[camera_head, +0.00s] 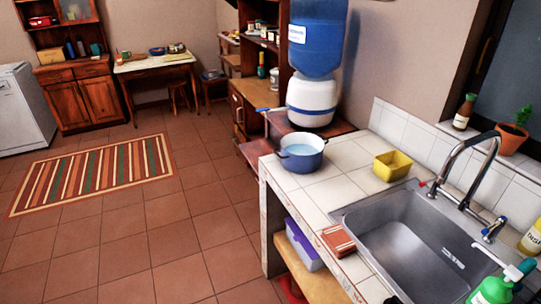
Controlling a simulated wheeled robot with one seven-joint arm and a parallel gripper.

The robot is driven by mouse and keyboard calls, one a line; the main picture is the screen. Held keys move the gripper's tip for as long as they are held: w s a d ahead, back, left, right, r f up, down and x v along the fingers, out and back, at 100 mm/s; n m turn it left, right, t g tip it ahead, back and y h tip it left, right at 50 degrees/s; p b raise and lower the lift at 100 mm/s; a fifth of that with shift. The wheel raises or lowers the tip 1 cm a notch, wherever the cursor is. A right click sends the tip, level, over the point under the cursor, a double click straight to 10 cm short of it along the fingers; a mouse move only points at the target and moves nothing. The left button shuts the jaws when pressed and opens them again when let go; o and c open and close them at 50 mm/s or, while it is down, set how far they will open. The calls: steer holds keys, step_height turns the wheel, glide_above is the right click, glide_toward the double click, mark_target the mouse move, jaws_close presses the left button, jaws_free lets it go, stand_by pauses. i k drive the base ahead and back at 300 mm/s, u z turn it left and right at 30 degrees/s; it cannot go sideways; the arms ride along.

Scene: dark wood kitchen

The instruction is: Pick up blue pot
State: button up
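The blue pot (301,157) stands upright near the far left corner of the white tiled counter (338,192). My gripper is not in view, and nothing is touching the pot from above.
A yellow container (393,166) stands right of the pot. The steel sink (420,245) with a tall faucet (470,160) fills the right side. A water dispenser (312,70) stands behind the pot. Tiled floor (190,250) left of the counter is clear.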

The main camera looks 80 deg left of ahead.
mark_target(302, 153)
steer(key=u, duration=3)
steer(key=k, duration=0.65)
steer(key=u, duration=0.65)
steer(key=i, duration=1.1)
steer(key=z, duration=0.3)
steer(key=i, duration=1.4)
steer(key=z, duration=1.6)
steer(key=i, duration=0.85)
steer(key=z, duration=0.75)
